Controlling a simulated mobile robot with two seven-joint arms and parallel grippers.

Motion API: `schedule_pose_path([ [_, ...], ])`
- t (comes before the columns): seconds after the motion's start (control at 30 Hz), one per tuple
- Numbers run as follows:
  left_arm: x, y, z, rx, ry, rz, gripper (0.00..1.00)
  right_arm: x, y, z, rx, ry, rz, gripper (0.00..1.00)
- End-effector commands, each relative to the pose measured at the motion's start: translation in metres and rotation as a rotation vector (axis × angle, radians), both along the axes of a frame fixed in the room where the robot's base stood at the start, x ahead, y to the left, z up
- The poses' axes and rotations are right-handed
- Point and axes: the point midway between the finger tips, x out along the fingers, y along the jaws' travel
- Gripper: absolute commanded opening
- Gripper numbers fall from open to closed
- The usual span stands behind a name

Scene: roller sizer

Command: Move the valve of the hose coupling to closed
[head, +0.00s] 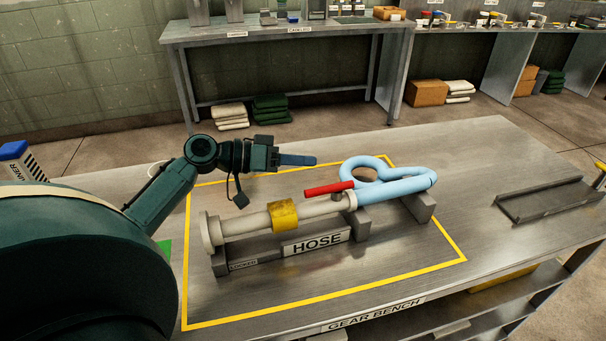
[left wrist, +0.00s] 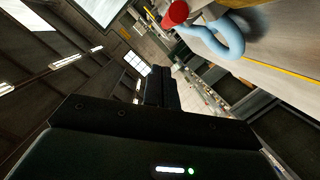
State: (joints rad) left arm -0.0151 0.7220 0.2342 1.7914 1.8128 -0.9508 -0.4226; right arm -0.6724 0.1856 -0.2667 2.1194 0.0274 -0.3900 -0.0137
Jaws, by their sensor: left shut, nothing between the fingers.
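The hose coupling lies on a stand marked HOSE (head: 318,243) on the bench. It has a pale pipe (head: 246,224), a yellow collar (head: 284,214) and a light blue hose (head: 404,187) looped at the right. The red valve lever (head: 328,188) points left, roughly along the pipe and slightly above it. It also shows end-on in the left wrist view (left wrist: 176,13), near the blue hose (left wrist: 226,38). My left gripper (head: 312,160) is shut and empty, above and behind the lever, apart from it in the head view. My right gripper is not in view.
A yellow outline (head: 330,301) surrounds the stand on the metal bench (head: 479,160). A grey tray (head: 545,200) sits at the right. A blue-topped container (head: 15,158) stands at the far left. The bench between stand and tray is clear.

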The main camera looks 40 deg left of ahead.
Motion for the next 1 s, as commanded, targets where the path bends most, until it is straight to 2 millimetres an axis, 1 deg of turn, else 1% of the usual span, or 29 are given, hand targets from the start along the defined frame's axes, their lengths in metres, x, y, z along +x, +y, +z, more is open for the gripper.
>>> schedule_pose_path([
  [0.03,-0.006,-0.004,-0.01,-0.005,0.01,0.0,0.0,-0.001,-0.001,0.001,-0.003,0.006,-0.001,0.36],
  [0.1,-0.01,-0.008,-0.018,-0.004,0.009,0.001,0.0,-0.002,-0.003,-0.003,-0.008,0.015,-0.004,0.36],
  [0.3,-0.015,-0.014,-0.031,-0.001,0.004,0.001,0.0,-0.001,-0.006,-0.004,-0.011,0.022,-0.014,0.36],
  [1.0,-0.018,-0.018,-0.033,0.0,0.003,-0.001,0.0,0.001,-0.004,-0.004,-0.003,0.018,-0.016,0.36],
])
